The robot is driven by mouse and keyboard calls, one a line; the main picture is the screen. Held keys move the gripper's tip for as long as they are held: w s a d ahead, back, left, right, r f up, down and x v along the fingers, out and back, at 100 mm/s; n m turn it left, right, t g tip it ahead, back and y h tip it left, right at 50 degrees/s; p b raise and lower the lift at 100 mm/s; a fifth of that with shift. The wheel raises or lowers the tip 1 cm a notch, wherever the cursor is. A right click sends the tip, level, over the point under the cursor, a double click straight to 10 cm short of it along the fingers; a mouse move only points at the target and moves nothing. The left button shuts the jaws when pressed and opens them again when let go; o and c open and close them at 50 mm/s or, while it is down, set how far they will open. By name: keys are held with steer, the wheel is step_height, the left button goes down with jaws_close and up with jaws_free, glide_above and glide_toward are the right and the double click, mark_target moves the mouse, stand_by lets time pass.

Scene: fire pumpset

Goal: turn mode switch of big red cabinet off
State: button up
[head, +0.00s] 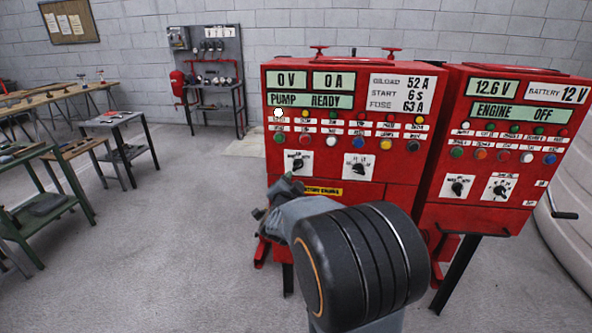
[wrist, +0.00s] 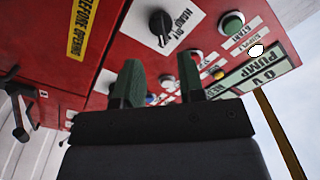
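The big red cabinet (head: 395,145) stands at centre right in the head view, its display reading "PUMP READY". Its mode switch (head: 298,163) is a black knob on a white plate at the lower left of the panel. In the wrist view the knob (wrist: 160,25) shows beside lettering that looks like "HAND-OFF". I cannot tell its exact setting. My gripper (head: 275,198) is below and left of the knob in the head view. In the wrist view my gripper (wrist: 160,82) has its two dark green fingers apart with nothing between them, and the knob lies beyond their tips.
A second black selector (head: 358,168) is right of the mode switch. Several coloured buttons run above both. A smaller red cabinet (head: 500,150) reading "ENGINE OFF" stands close on the right. Workbenches (head: 50,100) are at the left, with open floor (head: 190,220) between.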

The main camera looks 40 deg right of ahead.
mark_target(296, 169)
steer(key=p+x, duration=0.1)
steer(key=x, duration=0.6)
steer(key=shift+w+d, duration=0.2)
steer(key=shift+w, duration=0.1)
jaws_close()
